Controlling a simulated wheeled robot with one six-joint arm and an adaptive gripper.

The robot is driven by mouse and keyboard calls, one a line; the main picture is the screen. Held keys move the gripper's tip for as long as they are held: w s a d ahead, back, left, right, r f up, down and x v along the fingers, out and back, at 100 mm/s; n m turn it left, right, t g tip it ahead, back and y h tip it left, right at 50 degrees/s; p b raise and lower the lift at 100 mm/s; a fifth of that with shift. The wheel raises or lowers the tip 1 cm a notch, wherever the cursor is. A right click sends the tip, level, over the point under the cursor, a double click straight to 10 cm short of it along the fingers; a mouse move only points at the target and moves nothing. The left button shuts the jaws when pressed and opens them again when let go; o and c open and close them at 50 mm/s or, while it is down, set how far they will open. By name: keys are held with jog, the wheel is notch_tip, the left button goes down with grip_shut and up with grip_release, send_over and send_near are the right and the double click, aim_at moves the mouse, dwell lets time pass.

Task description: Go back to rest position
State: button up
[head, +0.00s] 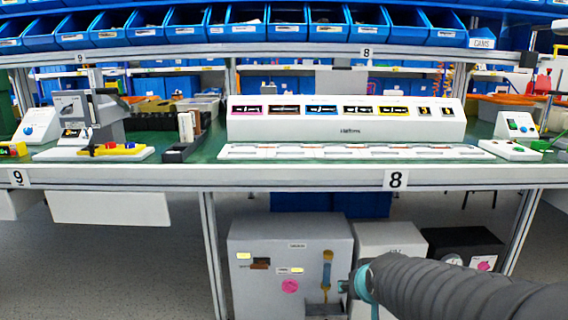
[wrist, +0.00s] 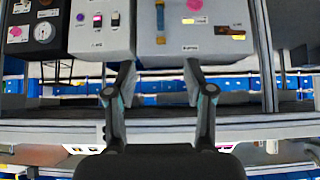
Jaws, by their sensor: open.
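My gripper (head: 346,287) is at the lower middle of the head view, at the end of my dark arm. It appears in front of the right part of the large grey box (head: 255,270) below the bench. In the wrist view its two fingers (wrist: 158,78) stand wide apart with nothing between them. That view is upside down and shows the grey box (wrist: 210,45) and a white box (wrist: 103,40) with small switches beyond the fingers. I cannot pick out a rotary switch with certainty.
The bench edge (head: 300,178) runs across above my gripper. A white box (head: 375,238) and a black box (head: 440,240) stand beside the grey box. On the bench are a white labelled panel (head: 345,130) and a grey device (head: 110,115). The floor at left (head: 110,270) is clear.

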jog(key=s+r+g+p, duration=0.1)
jog(key=s+r, duration=0.1)
jog(key=s, duration=0.7)
jog(key=s+r+g+p, duration=0.1)
jog(key=s+r+g, duration=0.1)
jog(key=s, duration=0.8)
jog(key=shift+r, duration=0.85)
